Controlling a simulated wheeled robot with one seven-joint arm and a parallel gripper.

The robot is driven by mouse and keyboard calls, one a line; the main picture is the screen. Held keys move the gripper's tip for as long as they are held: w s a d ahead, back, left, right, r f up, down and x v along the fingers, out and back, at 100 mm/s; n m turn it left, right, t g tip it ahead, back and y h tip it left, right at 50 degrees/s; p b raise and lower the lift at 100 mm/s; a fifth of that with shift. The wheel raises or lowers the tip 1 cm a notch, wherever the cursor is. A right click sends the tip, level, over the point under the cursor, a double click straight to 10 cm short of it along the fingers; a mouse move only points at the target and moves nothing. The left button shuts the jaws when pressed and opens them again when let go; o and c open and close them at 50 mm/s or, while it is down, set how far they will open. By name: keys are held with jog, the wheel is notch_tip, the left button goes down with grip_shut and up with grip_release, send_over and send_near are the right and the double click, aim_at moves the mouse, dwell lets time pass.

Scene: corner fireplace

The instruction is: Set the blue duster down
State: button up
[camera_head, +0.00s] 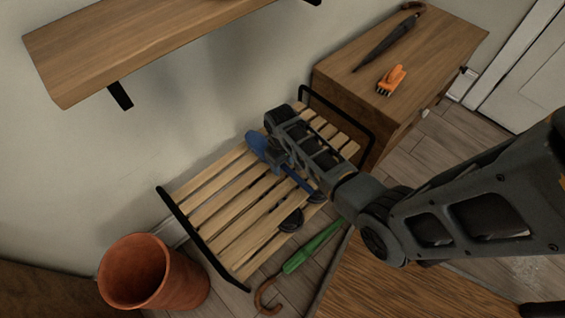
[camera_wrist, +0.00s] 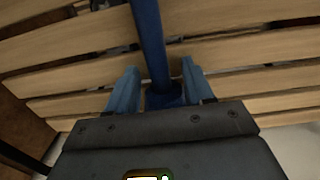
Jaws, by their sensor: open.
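The blue duster (camera_head: 300,183) lies on the wooden slats of the low rack (camera_head: 236,221), with its handle slanting across them. In the wrist view its dark blue shaft (camera_wrist: 149,35) runs between my two lighter blue fingers, widening near the palm. My gripper (camera_wrist: 158,66) is open, with one finger on each side of the shaft and a visible gap on both sides. In the head view my gripper (camera_head: 277,160) is low over the middle of the rack, and my wrist hides part of the duster. Contact between duster and slats is hard to see exactly.
A wooden cabinet (camera_head: 335,88) behind the rack bears a dark umbrella (camera_head: 390,44) and an orange brush (camera_head: 391,80). A terracotta pot (camera_head: 180,283) stands at front left. A green umbrella (camera_head: 312,249) lies beside the rack. A wall shelf (camera_head: 130,45) overhangs the back.

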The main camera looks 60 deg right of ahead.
notch_tip(320, 180, up, 12)
jog(key=p, duration=0.3)
jog(key=s+a+n+t+h, duration=0.1)
jog(key=s+a+t, duration=0.2)
jog(key=s+a, duration=0.35)
jog(key=s+a+t, duration=0.3)
jog(key=s+a, duration=0.1)
jog(key=a, duration=0.5)
jog(key=s+a+r+t, duration=0.1)
jog(key=s+r+t, duration=0.2)
jog(key=r, duration=0.6)
jog(key=s+a+r+n+t, duration=0.1)
jog(key=s+a+r+t, duration=0.1)
jog(key=s+r, duration=0.4)
jog(key=s+a+r+n+t+y, duration=0.1)
jog(key=s+r+t, duration=0.3)
jog(key=r, duration=0.8)
jog(key=shift+s+a+r, duration=0.25)
jog(key=shift+s+a, duration=0.05)
jog(key=shift+s, duration=0.05)
